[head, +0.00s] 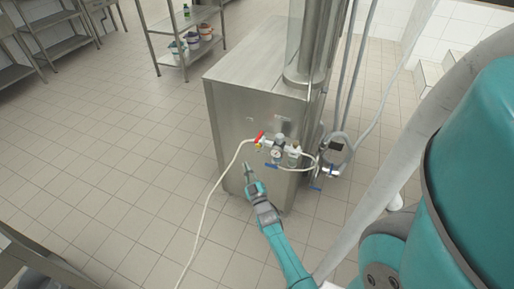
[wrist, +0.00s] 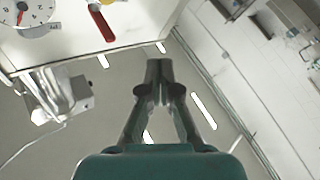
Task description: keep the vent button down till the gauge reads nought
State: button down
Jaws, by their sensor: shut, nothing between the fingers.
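The gauge (head: 276,154) is a small round white dial on the front of the steel machine, among the valves and fittings. In the wrist view the gauge (wrist: 30,14) is at the upper left, cut off by the frame edge. Its red needle shows, but I cannot read its value for sure. I cannot pick out the vent button in either view. My gripper (head: 247,168) is shut and empty, in front of the machine and a little below and left of the fittings. In the wrist view its fingertips (wrist: 159,68) are together and touch nothing visible.
A red-handled valve (head: 260,138) sits left of the gauge and also shows in the wrist view (wrist: 101,22). A pale hose (head: 212,190) runs from the fittings down to the floor. The steel machine (head: 225,115) stands on open tiled floor. A shelf (head: 183,55) with buckets is behind.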

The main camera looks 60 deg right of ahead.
aim_at(258, 146)
jog(key=d, duration=0.8)
jog(key=shift+w+d, duration=0.2)
jog(key=shift+w, duration=0.1)
jog(key=shift+d, duration=0.15)
dwell(1.2)
jog(key=shift+d, duration=0.25)
jog(key=shift+d, duration=0.5)
dwell(3.1)
dwell(1.1)
jog(key=shift+a, duration=0.9)
